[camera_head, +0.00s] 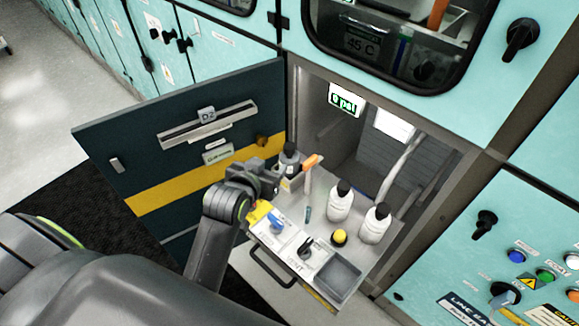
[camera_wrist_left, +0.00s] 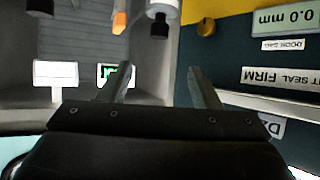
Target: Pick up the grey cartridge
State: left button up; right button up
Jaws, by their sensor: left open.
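The grey cartridge (camera_head: 289,161) appears to be the grey bottle-shaped item with a dark cap, upright at the back left of the pull-out shelf, beside the open door. It also shows upside down in the left wrist view (camera_wrist_left: 161,9), its dark cap toward the jaws. My left gripper (camera_head: 272,174) is just in front of it and hides its lower part in the head view. In the left wrist view my left gripper (camera_wrist_left: 160,80) has its two fingers apart with nothing between them; the cartridge lies beyond the tips. My right gripper is not in view.
An orange-handled tool (camera_head: 310,163) stands close to the cartridge's right. Two white bottles (camera_head: 340,202) (camera_head: 375,224) stand farther right. The shelf front carries a yellow button (camera_head: 339,236), switches and a grey tray (camera_head: 339,277). The open dark door (camera_head: 180,150) bounds the left side.

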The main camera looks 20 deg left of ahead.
aim_at(288, 148)
pick_arm(q)
jog(key=p+x, duration=0.1)
jog(key=x, duration=1.1)
jog(key=shift+r, duration=0.1)
jog(key=shift+p+x, duration=0.3)
jog(key=shift+x, duration=2.4)
jog(key=shift+d, duration=0.1)
jog(key=shift+c, duration=0.5)
grip_shut()
